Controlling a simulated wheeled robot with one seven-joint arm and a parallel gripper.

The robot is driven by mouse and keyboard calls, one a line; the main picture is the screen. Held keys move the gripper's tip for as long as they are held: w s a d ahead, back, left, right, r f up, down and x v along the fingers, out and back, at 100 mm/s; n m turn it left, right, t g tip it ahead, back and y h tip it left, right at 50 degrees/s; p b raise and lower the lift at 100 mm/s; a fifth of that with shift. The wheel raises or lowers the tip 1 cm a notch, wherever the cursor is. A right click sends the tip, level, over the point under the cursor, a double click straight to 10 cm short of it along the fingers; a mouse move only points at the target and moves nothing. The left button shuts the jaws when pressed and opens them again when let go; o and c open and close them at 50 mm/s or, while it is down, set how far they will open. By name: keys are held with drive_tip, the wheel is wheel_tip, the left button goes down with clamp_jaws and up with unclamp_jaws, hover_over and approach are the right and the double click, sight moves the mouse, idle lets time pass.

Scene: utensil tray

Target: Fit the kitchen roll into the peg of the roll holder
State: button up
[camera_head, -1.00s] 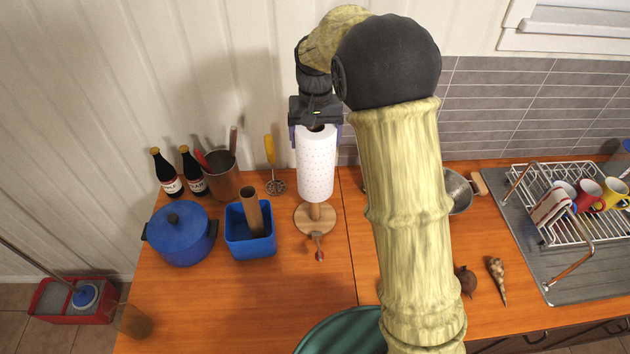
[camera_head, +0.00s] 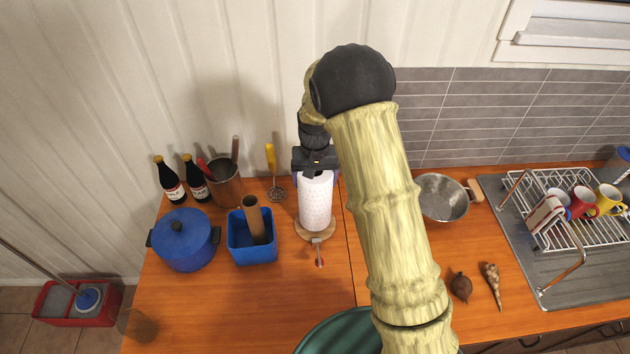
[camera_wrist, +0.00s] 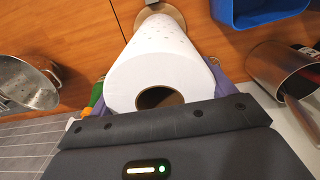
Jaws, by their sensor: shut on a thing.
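The kitchen roll (camera_head: 316,205) is white with small dots and stands upright. My gripper (camera_head: 316,174) is above it and shut on its upper part; in the wrist view, purple fingers flank the roll (camera_wrist: 158,60). The roll holder's round wooden base (camera_head: 301,232) shows at the roll's lower end, and also in the wrist view (camera_wrist: 176,13). The roll's lower end is at or just above the base; I cannot tell whether they touch. The peg is hidden, with the roll over its place. The roll's open core shows dark in the wrist view.
A blue bin (camera_head: 252,250) with a brown tube, a blue pot (camera_head: 183,240), a utensil pot (camera_head: 226,188) and a masher (camera_head: 275,180) stand left of the holder. A metal pan (camera_head: 442,198) is to the right. The counter front of the holder is mostly clear.

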drive_tip(key=shift+w+f, duration=0.1)
drive_tip(key=shift+f, duration=0.85)
drive_tip(key=shift+f, duration=0.1)
drive_tip(key=o, duration=1.3)
wheel_tip(320, 180, up, 12)
drive_tip(key=b, duration=0.3)
